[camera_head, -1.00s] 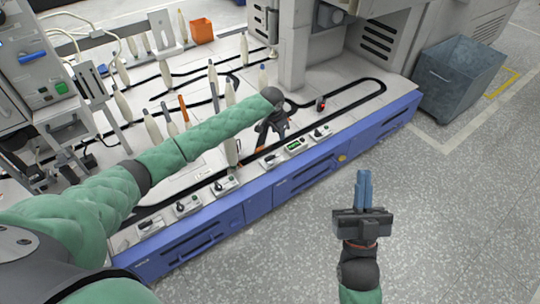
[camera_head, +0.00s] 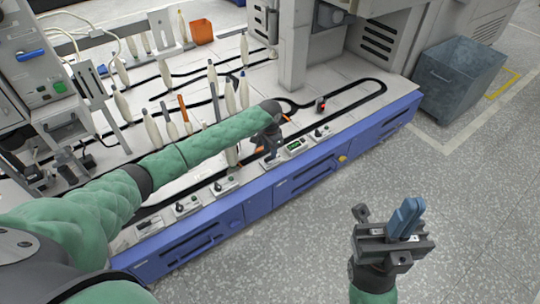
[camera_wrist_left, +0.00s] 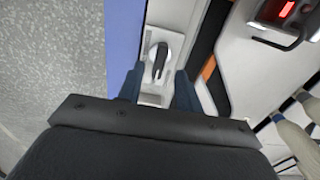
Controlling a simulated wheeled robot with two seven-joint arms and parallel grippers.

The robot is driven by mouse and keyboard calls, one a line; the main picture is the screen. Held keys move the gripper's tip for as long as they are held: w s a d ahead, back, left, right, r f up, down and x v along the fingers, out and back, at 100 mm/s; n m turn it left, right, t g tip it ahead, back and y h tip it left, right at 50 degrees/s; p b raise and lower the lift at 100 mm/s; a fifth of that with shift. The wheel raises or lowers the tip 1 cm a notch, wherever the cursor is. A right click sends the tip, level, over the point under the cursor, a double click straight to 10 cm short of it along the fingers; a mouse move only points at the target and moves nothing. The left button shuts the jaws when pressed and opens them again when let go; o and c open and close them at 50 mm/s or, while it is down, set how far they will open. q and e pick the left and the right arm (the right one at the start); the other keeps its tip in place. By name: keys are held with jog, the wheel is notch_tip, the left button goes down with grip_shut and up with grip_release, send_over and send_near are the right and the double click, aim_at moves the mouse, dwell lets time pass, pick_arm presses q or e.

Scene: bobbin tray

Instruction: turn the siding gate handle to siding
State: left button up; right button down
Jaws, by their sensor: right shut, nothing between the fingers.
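In the left wrist view a dark handle (camera_wrist_left: 160,60) on a pale round dial stands on a light plate beside the blue bench edge. Several such handle plates line the bench front in the head view, one (camera_head: 320,132) near the red-lit device; I cannot read their labels or tell which is the siding gate. My left gripper (camera_head: 268,148) is over the front of the bench. Its fingers (camera_wrist_left: 158,88) are apart and empty, with the handle just beyond the gap between them. My right gripper (camera_head: 408,215) is shut and empty, over the floor.
A black looped track (camera_head: 365,85) runs over the white bench top. The red-lit device (camera_head: 321,104) and a green display (camera_head: 296,146) are near the left gripper. Pale bobbins (camera_head: 153,128) stand further left. A grey bin (camera_head: 455,80) is at the right; open floor lies in front.

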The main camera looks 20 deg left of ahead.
pick_arm(q)
jog(key=shift+f+b, duration=0.3)
jog(key=shift+f, duration=1.25)
grip_shut()
